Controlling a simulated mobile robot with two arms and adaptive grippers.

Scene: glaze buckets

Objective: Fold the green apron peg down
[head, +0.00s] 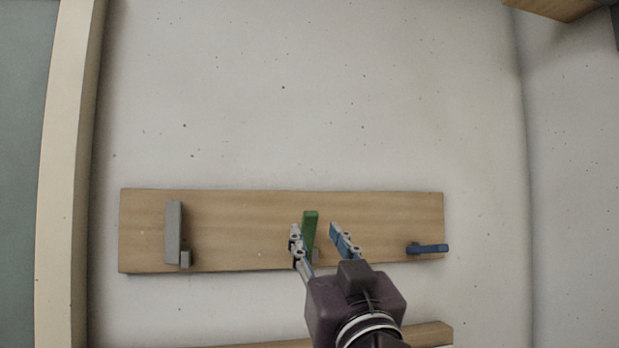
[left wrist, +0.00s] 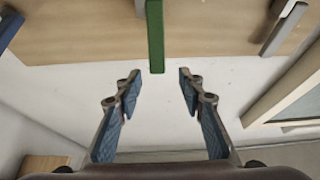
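The green peg (head: 310,229) stands upright against the wooden board on the wall, near the board's middle. In the left wrist view the green peg (left wrist: 155,38) reaches in from the top, its end a little beyond and between my fingertips. My left gripper (head: 318,235) is open in front of the board, with one finger on each side of the peg in the head view. In the left wrist view the left gripper (left wrist: 159,75) shows wide open with nothing between its pads. The peg's mount is partly hidden by the gripper. My right gripper is not in view.
The wooden board (head: 240,215) also carries a grey peg (head: 173,232), upright at the left, and a blue peg (head: 430,248), lying sideways at the right. A second wooden piece (head: 430,334) shows below. The wall above the board is bare.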

